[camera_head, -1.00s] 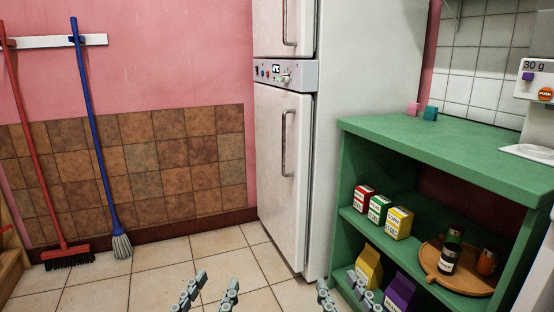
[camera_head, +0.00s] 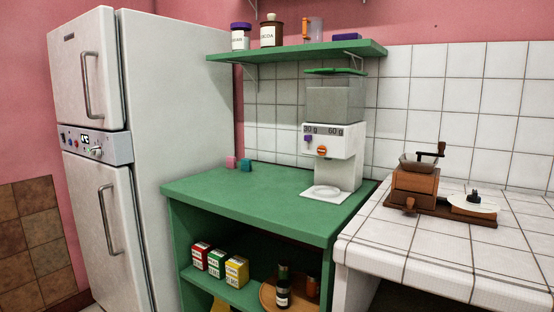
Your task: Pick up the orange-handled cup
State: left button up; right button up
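A clear cup-like vessel with an orange strip on its left side (camera_head: 313,31) stands upright on the green wall shelf (camera_head: 290,53). The orange strip looks like a handle. The vessel is small in the head view, and its details are hard to tell. Neither of my grippers is in the head view now.
A labelled jar (camera_head: 240,37), a brown jar (camera_head: 271,31) and a purple box (camera_head: 347,37) share the wall shelf. Below are a dispenser (camera_head: 335,150) on the green cabinet (camera_head: 250,205), a grinder (camera_head: 415,185) on the tiled counter (camera_head: 450,245), and a fridge (camera_head: 180,130) at left.

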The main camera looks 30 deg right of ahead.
aim_at(313, 32)
jog(key=k+l+z, duration=0.1)
jog(key=z, duration=1.1)
jog(key=k+l, duration=0.05)
jog(key=k, duration=0.05)
